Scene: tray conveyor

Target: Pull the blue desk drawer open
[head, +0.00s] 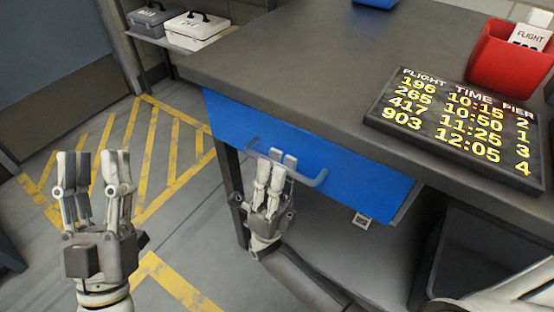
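The blue drawer (350,178) sits under the front edge of the dark desk. Its front faces me, and I cannot tell whether it stands slightly out. Its blue-grey bar handle (318,181) runs across the front. My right gripper (276,160) is at the left half of the handle, with its fingers close together around the bar and covering part of it. My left gripper (94,158) is open and empty, pointing up, well to the left of the drawer above the floor.
On the desk (300,60) are a flight board (455,130), a red bin (510,60) with a card, and a blue object (375,3) at the back. Two cases (195,28) lie on a shelf at top left. The striped floor (150,150) left of the desk is clear.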

